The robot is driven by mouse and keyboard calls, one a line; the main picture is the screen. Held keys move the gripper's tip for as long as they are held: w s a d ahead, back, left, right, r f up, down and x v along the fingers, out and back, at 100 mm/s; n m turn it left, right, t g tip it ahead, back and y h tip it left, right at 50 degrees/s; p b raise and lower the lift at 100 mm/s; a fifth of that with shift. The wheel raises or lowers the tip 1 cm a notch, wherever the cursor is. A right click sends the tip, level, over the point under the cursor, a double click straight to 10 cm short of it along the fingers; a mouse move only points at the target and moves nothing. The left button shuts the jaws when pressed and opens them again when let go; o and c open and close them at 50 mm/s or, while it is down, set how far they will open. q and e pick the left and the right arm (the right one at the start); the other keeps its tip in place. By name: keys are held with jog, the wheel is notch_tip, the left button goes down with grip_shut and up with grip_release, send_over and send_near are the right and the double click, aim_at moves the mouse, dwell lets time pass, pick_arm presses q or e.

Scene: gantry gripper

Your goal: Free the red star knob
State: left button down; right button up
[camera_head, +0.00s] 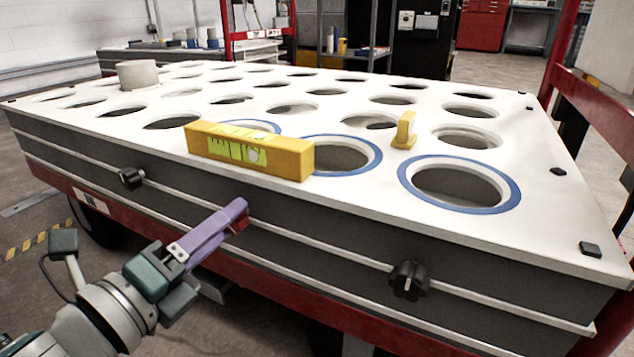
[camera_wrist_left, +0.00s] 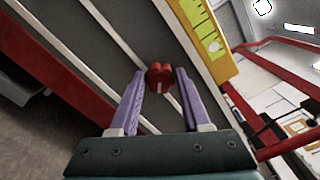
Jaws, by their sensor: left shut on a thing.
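The red star knob (camera_wrist_left: 159,74) sits on the dark side face of the table, with a pale line on it, in the left wrist view. My left gripper (camera_wrist_left: 160,84) has its two purple fingers shut on it, one on each side. In the head view my left gripper (camera_head: 236,213) reaches the table's front side from below left. There the fingers hide most of the red star knob (camera_head: 240,223), and only a bit of red shows beside the tips. My right gripper is in neither view.
Black knobs (camera_head: 131,178) (camera_head: 409,281) sit on the same side face, left and right of my gripper. A yellow level (camera_head: 250,151) lies on the white holed tabletop (camera_head: 560,225) just above. A small yellow block (camera_head: 404,130) and a pale cylinder (camera_head: 137,75) stand farther back.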

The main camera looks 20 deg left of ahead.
pick_arm(q)
jog(key=n+p, duration=0.5)
jog(key=n, duration=2.1)
jog(key=shift+d+p, duration=0.1)
jog(key=shift+p, duration=0.3)
jog(key=shift+n, duration=0.4)
jog(key=shift+c, duration=1.9)
grip_release()
jog(key=shift+f, duration=0.1)
